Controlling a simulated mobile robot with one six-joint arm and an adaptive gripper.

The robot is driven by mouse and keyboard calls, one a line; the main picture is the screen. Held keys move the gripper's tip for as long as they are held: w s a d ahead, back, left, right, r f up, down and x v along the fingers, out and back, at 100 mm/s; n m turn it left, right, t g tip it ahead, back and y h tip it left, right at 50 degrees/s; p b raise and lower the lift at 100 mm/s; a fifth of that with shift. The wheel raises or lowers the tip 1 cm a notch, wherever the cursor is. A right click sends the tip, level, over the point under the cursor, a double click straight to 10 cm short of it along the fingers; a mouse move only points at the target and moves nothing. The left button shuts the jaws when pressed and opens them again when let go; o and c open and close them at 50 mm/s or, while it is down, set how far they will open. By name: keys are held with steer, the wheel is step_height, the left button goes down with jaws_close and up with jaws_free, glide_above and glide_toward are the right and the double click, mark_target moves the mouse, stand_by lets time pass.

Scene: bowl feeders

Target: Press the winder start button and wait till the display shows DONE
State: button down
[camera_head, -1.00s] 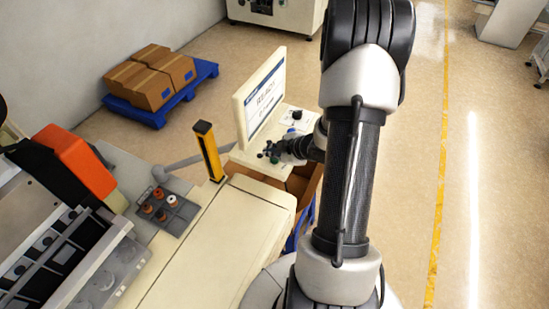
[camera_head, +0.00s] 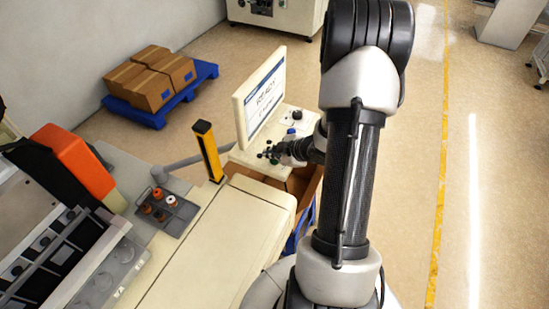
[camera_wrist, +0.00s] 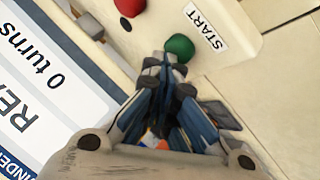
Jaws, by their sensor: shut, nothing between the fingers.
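The green start button (camera_wrist: 179,47) sits on the cream winder panel beside a white START label (camera_wrist: 206,29) in the wrist view. A red button (camera_wrist: 130,6) is at the top edge. My gripper (camera_wrist: 166,62) is shut and empty, its fingertips right by the green button; I cannot tell whether they touch it. In the head view my gripper (camera_head: 270,154) is over the near part of the control panel. The display (camera_head: 264,98) stands upright behind it and appears to read READY. In the wrist view the display (camera_wrist: 45,95) shows "REA" and "0 turns", partly cut off.
A yellow-and-black post (camera_head: 208,151) stands left of the panel. A grey tray (camera_head: 168,213) with small round parts lies on the machine at left. Boxes sit on a blue pallet (camera_head: 205,73) behind.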

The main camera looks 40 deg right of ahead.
mark_target(273, 161)
steer(key=shift+f+b, duration=0.35)
steer(key=shift+f, duration=0.1)
stand_by(0.4)
steer(key=shift+r+p, duration=1.05)
steer(key=shift+r, duration=0.2)
step_height(273, 161, up, 5)
steer(key=p, duration=0.4)
